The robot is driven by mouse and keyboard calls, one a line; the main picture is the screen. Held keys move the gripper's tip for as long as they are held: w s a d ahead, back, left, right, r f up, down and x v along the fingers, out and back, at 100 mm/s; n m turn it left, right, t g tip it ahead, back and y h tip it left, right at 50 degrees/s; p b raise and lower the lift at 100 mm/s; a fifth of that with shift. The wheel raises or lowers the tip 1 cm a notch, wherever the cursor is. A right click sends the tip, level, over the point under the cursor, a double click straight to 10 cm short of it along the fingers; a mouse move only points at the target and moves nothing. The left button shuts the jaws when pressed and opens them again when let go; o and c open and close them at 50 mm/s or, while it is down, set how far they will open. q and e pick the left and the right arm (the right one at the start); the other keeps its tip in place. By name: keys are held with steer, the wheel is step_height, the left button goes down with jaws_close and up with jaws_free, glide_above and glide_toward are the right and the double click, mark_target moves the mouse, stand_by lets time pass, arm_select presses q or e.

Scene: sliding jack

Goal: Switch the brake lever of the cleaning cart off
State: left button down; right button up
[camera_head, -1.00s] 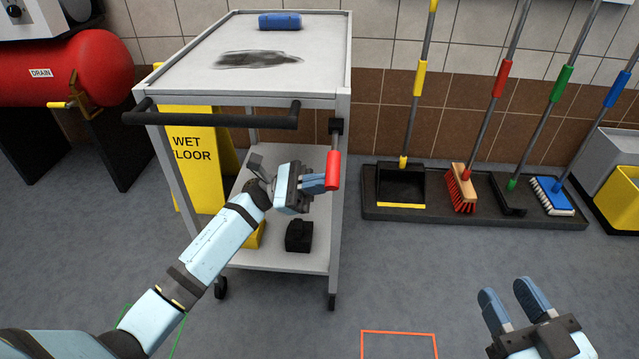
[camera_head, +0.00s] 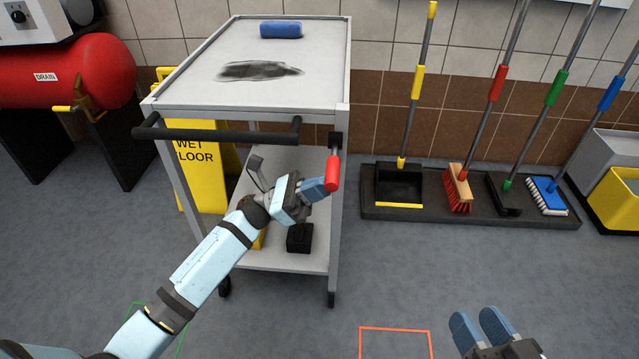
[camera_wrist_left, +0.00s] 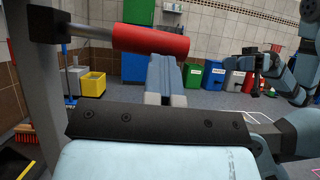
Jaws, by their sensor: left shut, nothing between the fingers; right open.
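The cleaning cart (camera_head: 340,105) is a grey metal trolley with a black push bar (camera_head: 215,133). Its brake lever (camera_head: 332,172) has a red grip and hangs down from a black mount on the front right post. In the left wrist view the red grip (camera_wrist_left: 150,40) lies across, just beyond and above the fingers. My left gripper (camera_head: 325,185) is shut and empty, its fingertips close beside the lower part of the grip. I cannot tell whether they touch it. My right gripper (camera_head: 478,325) is open and empty at the bottom, away from the cart.
A blue roll (camera_head: 281,29) and a dark stain are on the cart top. A black block (camera_head: 300,238) is on the lower shelf. A yellow wet floor sign (camera_head: 203,180) stands behind the left post. Brooms stand in a rack (camera_head: 400,213) at right. The floor between is clear.

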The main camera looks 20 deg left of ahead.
arm_select(q)
steer(key=shift+s+d+r+n+t+y+p, duration=0.15)
steer(key=shift+r+n+t+y+p, duration=0.2)
steer(key=shift+r+n+t+p, duration=0.75)
steer(key=shift+s+r+n+t+y+p, duration=0.1)
steer(key=shift+r+n+t+y+p, duration=0.4)
steer(key=shift+r+n+p, duration=0.95)
arm_select(e)
step_height(320, 180, up, 6)
steer(key=t, duration=0.2)
steer(key=shift+d+r+m+t, duration=0.2)
steer(key=shift+r+m+t, duration=0.1)
steer(key=shift+m, duration=0.1)
arm_select(q)
steer(key=shift+r, duration=0.4)
steer(key=shift+b, duration=0.3)
arm_select(e)
steer(key=shift+f, duration=0.1)
